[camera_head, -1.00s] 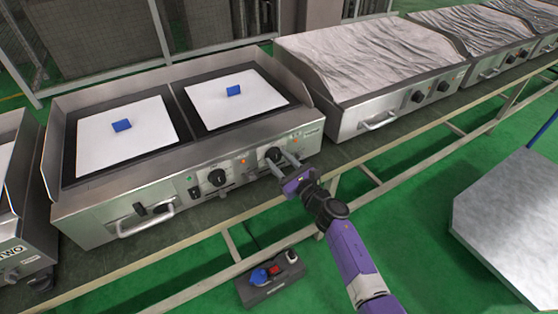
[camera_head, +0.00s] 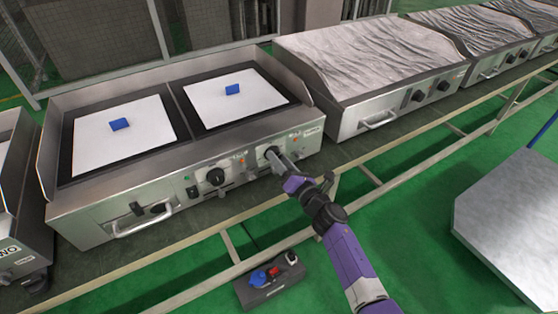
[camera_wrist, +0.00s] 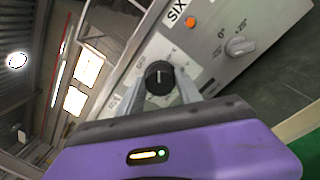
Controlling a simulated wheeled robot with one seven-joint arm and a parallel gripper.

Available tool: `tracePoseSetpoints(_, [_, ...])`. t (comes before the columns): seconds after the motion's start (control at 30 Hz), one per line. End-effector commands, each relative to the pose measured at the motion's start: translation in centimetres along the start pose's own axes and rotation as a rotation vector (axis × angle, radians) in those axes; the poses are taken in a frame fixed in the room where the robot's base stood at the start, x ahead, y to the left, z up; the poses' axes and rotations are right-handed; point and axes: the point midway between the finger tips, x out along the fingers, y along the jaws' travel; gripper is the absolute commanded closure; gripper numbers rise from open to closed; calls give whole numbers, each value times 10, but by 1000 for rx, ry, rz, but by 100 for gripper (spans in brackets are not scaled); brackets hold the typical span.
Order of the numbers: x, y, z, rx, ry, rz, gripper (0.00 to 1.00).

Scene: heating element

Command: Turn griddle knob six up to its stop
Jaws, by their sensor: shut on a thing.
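The black griddle knob six (camera_wrist: 159,75) sits on the steel front panel near the SIX label (camera_wrist: 175,12). My gripper (camera_wrist: 161,92) is shut on it, with one grey finger on each side. A short white mark on the knob face runs nearly upright in the wrist view. In the head view, my gripper (camera_head: 279,161) reaches the right-hand black knob (camera_head: 269,152) of the double griddle (camera_head: 105,208) and partly covers it.
An orange lamp (camera_wrist: 190,21) and a small grey knob (camera_wrist: 238,46) are beside the held knob. Another black knob (camera_head: 215,176) is to its left. Blue blocks (camera_head: 120,124) lie on the white plates. A power strip (camera_head: 270,283) is below.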

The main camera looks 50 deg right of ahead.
Motion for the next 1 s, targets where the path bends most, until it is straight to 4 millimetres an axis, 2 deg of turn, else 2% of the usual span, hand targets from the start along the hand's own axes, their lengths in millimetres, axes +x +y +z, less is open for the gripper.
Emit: tracePoseSetpoints(1.0, [0, -1, -3, 964, -81, -17, 99])
